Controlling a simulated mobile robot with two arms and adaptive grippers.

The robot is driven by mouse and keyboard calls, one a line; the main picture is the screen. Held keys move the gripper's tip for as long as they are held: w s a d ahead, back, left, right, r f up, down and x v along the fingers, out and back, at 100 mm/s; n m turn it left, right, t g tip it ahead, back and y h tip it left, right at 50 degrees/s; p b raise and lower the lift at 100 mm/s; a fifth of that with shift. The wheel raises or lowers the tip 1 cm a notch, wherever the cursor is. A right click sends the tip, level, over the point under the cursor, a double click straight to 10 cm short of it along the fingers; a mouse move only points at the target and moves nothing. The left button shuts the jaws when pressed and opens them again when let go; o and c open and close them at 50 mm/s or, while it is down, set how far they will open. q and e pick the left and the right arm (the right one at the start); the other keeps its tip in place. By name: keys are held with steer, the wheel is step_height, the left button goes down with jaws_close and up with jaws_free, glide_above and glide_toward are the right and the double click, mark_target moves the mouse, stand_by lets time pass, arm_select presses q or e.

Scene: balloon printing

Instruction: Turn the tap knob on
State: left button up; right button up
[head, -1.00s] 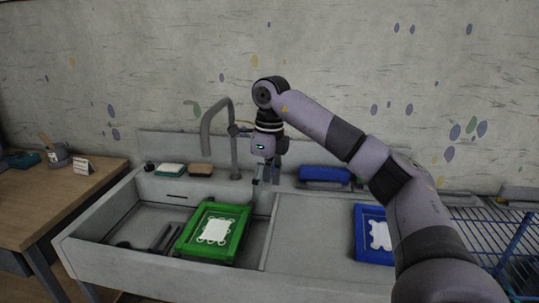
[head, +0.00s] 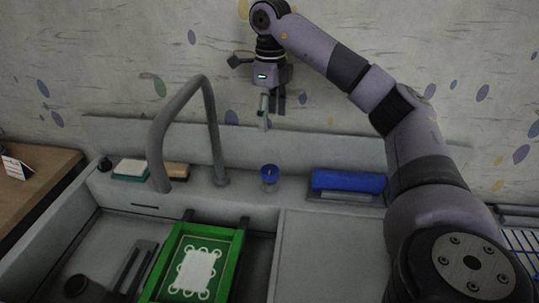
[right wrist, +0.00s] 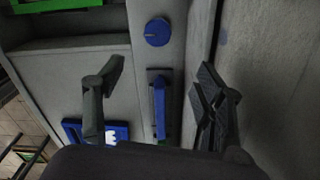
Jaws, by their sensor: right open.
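The tap knob (head: 269,176) is a small blue cap on a pale base. It stands on the sink's back ledge, right of the grey curved tap (head: 212,130). In the right wrist view the knob (right wrist: 158,31) shows from above as a blue disc, beyond the fingers. My right gripper (head: 272,112) hangs above the knob in the head view, apart from it. Its fingers (right wrist: 158,75) are spread and empty in the right wrist view. My left gripper is out of view.
A green-framed screen (head: 235,265) lies in the sink basin. A blue-topped block (head: 347,182) sits on the ledge right of the knob. Sponges (head: 132,168) lie left of the tap. The wall is close behind the ledge.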

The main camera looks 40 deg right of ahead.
steer(key=f, duration=0.1)
steer(key=b, duration=0.4)
glide_above(270, 169)
step_height(270, 169, down, 8)
steer(key=shift+r, duration=0.1)
step_height(270, 169, down, 7)
steer(key=shift+s+r+p, duration=0.1)
steer(key=shift+p, duration=0.2)
steer(key=shift+f, duration=0.65)
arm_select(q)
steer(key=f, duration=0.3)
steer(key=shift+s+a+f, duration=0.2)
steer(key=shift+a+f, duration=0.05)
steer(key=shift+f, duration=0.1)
arm_select(e)
steer(key=shift+c, duration=0.3)
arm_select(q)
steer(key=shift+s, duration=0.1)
arm_select(e)
steer(key=c, duration=1.1)
